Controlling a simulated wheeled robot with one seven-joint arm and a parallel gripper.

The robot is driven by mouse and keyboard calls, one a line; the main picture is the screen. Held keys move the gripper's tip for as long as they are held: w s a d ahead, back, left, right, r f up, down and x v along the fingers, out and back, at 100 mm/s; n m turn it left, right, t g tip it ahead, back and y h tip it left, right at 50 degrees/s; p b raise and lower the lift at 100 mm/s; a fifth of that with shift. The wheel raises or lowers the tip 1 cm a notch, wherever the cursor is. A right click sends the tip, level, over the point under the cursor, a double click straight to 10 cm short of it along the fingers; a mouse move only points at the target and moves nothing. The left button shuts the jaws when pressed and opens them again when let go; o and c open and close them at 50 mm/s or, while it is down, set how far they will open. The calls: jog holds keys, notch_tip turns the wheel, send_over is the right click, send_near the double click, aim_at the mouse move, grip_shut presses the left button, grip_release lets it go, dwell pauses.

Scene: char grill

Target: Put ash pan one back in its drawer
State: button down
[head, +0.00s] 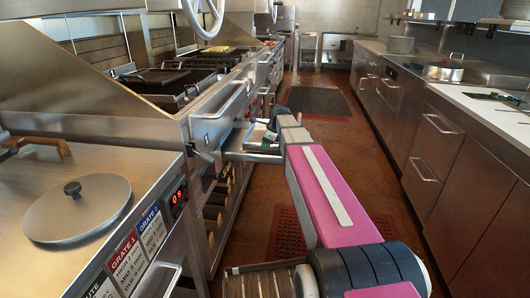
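My pink arm reaches forward along the left counter. Its end, my gripper (263,137), is low in front of the grill line, beside a metal front that juts out. The fingers are small and partly hidden, so I cannot tell whether they are open or shut on anything. A bright metal box-like part (218,112) stands out from the grill front, just left of my gripper. It may be the ash pan or its drawer; I cannot tell which. A thin metal edge (250,157) runs below my gripper. No label for ash pan one is readable.
A round lid (78,208) lies on the near left counter, above a panel of grate labels (128,262). Dark grates (170,84) are farther back. Steel cabinets with handles (437,124) line the right.

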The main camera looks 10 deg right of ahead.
jog(key=shift+f, duration=1.7)
jog(key=c, duration=1.3)
grip_release()
jog(key=v, duration=1.2)
jog(key=shift+s+r, duration=0.1)
